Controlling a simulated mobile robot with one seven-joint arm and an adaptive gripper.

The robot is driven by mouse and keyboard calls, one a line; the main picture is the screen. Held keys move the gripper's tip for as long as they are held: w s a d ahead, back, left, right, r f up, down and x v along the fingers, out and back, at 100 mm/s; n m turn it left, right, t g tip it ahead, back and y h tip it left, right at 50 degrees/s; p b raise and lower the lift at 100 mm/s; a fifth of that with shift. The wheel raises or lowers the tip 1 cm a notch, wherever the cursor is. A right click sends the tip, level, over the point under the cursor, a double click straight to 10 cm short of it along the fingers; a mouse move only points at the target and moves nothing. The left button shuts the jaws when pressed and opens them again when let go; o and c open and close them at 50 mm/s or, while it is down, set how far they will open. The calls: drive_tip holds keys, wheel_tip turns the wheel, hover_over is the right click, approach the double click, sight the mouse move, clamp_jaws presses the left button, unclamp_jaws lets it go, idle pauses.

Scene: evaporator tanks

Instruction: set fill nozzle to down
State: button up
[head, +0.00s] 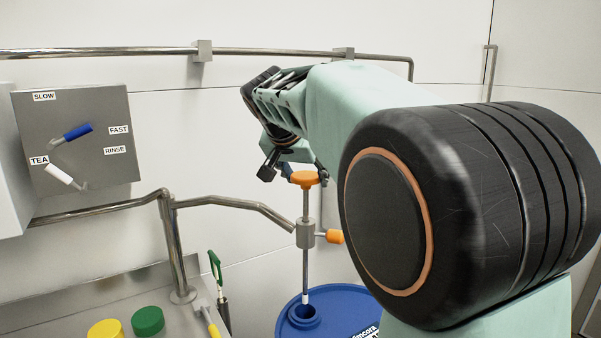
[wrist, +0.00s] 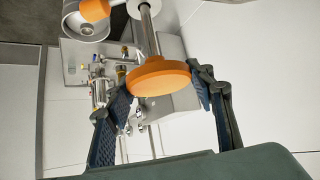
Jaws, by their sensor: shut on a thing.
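The fill nozzle is a thin vertical metal rod (head: 305,262) with an orange round knob (head: 303,179) on top and a pale tip. It passes through a grey bracket block (head: 305,233) with an orange side handle (head: 334,236). Its tip overlaps the opening of a blue drum (head: 340,305); I cannot tell how deep it sits. My gripper (head: 294,172) is at the knob, its far side partly hidden by my arm. In the wrist view the orange knob (wrist: 160,78) lies between the two fingers of my gripper (wrist: 163,92), which is shut on it.
A grey panel (head: 105,110) at left has blue and white levers and labels SLOW, FAST, RINSE and TEA. Metal pipes run along the wall to the bracket. A counter (head: 60,310) at lower left holds yellow (head: 106,329) and green (head: 148,320) caps.

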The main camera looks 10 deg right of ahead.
sight(305, 209)
wheel_tip(305, 209, down, 9)
drive_tip(key=b, duration=0.6)
drive_tip(key=shift+s, duration=0.1)
drive_tip(key=shift+f, duration=0.1)
drive_tip(key=o, duration=1.7)
drive_tip(key=shift+r, duration=0.3)
drive_tip(key=v, duration=1.1)
drive_tip(key=shift+s+a+r, duration=0.2)
drive_tip(key=shift+s, duration=0.05)
